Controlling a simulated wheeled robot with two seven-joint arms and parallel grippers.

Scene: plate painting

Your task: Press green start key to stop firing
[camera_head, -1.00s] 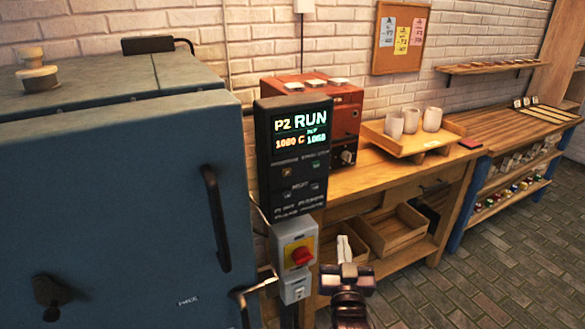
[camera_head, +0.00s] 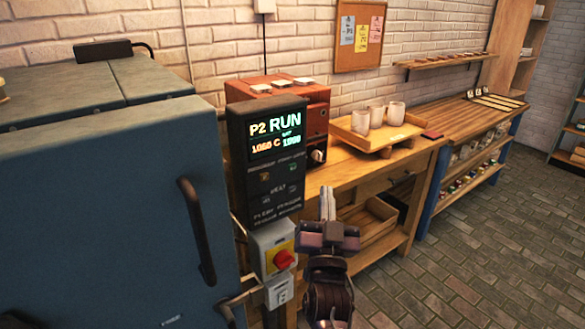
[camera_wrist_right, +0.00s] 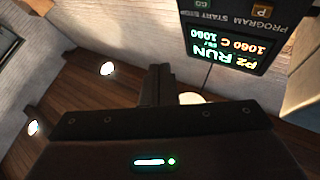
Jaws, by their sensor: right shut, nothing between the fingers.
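The dark controller panel (camera_head: 265,150) stands beside the blue kiln, its lit display reading P2 RUN with a temperature line near 1060 C. Small keys sit under the display; a faint greenish one (camera_head: 293,168) is at the right, too small to read. My left gripper is out of view.
The blue kiln (camera_head: 100,200) with its dark handle fills the left. A switch box with a red knob (camera_head: 284,259) hangs under the panel. A wooden bench (camera_head: 350,170) with a tray of cups stands behind my gripper. Open brick floor lies at right.

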